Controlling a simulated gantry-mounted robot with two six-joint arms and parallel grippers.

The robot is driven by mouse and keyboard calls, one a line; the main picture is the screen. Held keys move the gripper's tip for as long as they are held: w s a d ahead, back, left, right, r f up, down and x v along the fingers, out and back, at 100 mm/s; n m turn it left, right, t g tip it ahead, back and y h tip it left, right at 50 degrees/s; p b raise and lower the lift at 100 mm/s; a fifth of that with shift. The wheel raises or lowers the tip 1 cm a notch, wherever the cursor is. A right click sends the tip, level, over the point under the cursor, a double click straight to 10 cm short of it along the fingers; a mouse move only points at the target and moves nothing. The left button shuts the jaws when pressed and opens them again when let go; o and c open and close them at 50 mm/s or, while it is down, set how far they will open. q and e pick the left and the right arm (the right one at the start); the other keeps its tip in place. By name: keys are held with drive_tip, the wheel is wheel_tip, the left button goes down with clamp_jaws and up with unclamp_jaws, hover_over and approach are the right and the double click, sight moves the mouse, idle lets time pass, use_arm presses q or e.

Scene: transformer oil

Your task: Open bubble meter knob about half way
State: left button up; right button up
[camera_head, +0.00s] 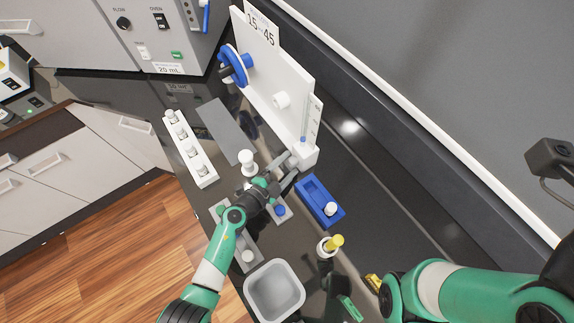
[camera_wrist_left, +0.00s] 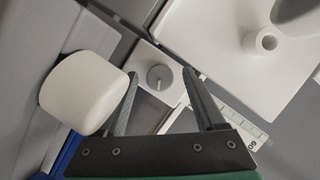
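The bubble meter is a white upright panel (camera_head: 275,75) with a scale tube (camera_head: 305,118) and a white block (camera_head: 305,157) at its lower end. In the left wrist view the small round grey knob (camera_wrist_left: 160,77) with a raised bar sits on that block. My left gripper (camera_head: 292,160) is at the block in the head view. In the left wrist view my left gripper (camera_wrist_left: 158,88) has its fingers spread, with the knob showing between the tips. Contact cannot be told. My right arm (camera_head: 460,290) enters at lower right; its gripper does not show clearly.
A white rounded cap (camera_wrist_left: 85,92) is close beside the left finger. A blue tray (camera_head: 318,190) is near the gripper, with a yellow-topped container (camera_head: 333,243) below it. A white rack (camera_head: 190,150) and a grey bin (camera_head: 274,291) are on the dark bench.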

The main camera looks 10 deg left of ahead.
use_arm(q)
drive_tip(key=shift+s+a+r+p, duration=0.1)
drive_tip(key=shift+s+r+p, duration=0.15)
drive_tip(key=shift+p, duration=0.1)
drive_tip(key=p+v, duration=0.5)
drive_tip(key=v, duration=0.5)
drive_tip(key=shift+f+p, duration=0.1)
drive_tip(key=shift+p, duration=0.2)
drive_tip(key=shift+s+a, duration=0.25)
drive_tip(key=shift+s, duration=0.2)
